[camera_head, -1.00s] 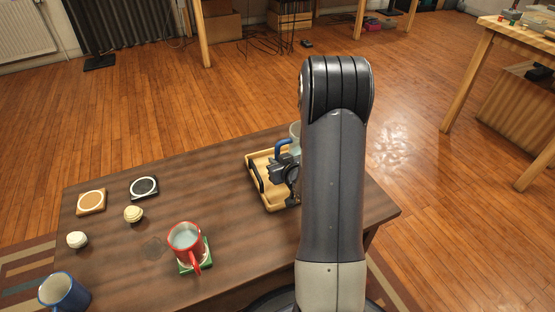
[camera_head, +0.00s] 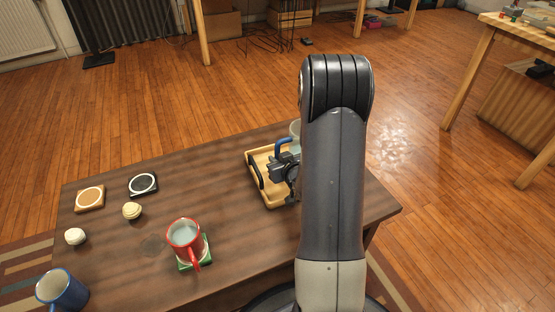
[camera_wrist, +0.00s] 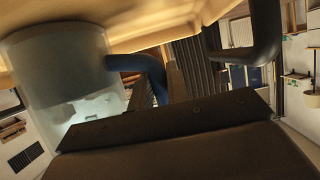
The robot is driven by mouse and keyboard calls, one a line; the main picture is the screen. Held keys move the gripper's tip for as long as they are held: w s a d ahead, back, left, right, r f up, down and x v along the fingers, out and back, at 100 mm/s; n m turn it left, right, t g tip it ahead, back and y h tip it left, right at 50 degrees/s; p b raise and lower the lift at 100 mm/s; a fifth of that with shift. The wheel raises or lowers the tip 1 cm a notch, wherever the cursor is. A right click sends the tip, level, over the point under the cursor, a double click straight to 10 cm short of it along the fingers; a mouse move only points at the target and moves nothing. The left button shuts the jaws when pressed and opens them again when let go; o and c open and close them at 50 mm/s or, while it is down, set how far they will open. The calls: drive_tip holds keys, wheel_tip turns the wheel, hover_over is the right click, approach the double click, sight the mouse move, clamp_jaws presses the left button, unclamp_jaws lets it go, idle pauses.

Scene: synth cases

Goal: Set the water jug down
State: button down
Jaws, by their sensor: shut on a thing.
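The water jug (camera_head: 295,129) is a pale, see-through vessel with a blue handle (camera_head: 284,145). In the head view, my arm hides most of it. It stands upright at or over the wooden tray (camera_head: 254,158) on the table. My gripper (camera_head: 287,163) is shut on the blue handle. In the wrist view, the jug (camera_wrist: 60,75) is at the left, its blue handle (camera_wrist: 140,66) runs behind my dark gripper body, and the tray (camera_wrist: 150,38) crosses the top. I cannot tell whether the jug's base touches the tray.
The tray has black handles (camera_head: 254,174). A red mug (camera_head: 184,236) stands on a green coaster (camera_head: 193,264) nearer to me. A blue mug (camera_head: 62,290), two coasters (camera_head: 90,199) (camera_head: 143,184) and two small round things (camera_head: 132,211) (camera_head: 75,237) are to the left. The table's middle is clear.

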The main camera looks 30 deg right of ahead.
drive_tip(key=c, duration=1.3)
unclamp_jaws()
drive_tip(key=shift+f, duration=0.1)
drive_tip(key=shift+s, duration=0.1)
drive_tip(key=p+v, duration=0.3)
drive_tip(key=v, duration=0.7)
drive_tip(key=shift+s+r, duration=0.25)
drive_tip(key=shift+s, duration=0.05)
drive_tip(key=x, duration=0.3)
drive_tip(key=b+x, duration=0.1)
drive_tip(key=x, duration=0.3)
drive_tip(key=b+x, duration=0.1)
drive_tip(key=x, duration=0.2)
drive_tip(key=shift+w+r, duration=0.15)
drive_tip(key=shift+w, duration=0.25)
drive_tip(key=shift+r, duration=0.1)
drive_tip(key=shift+s, duration=0.1)
